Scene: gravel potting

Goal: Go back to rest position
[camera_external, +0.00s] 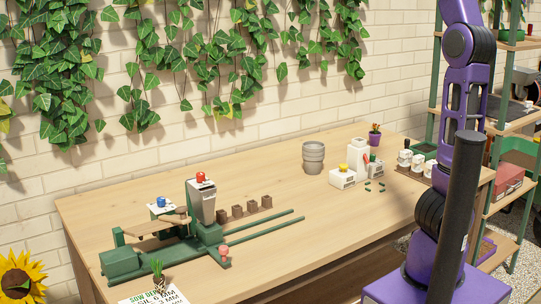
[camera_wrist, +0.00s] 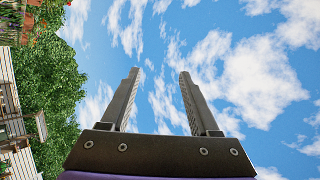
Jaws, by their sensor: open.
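My gripper (camera_wrist: 157,72) shows in the wrist view with its two dark fingers spread apart and nothing between them. Behind the fingers is only blue sky with white clouds, with trees and a building edge along the left, so the gripper is pointed upward or outward, away from the table. In the external view my purple arm stands at the right beside the table. It rises past the top edge of the picture, and the gripper itself is out of that view.
The wooden table (camera_external: 290,205) holds a green rail device (camera_external: 122,262) with a grey hopper (camera_external: 202,203), brown blocks (camera_external: 237,212), a grey pot (camera_external: 313,157) and white containers (camera_external: 342,179). Small green pieces lie near the containers. A green-framed shelf (camera_external: 493,130) stands behind my arm. The table's front right is clear.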

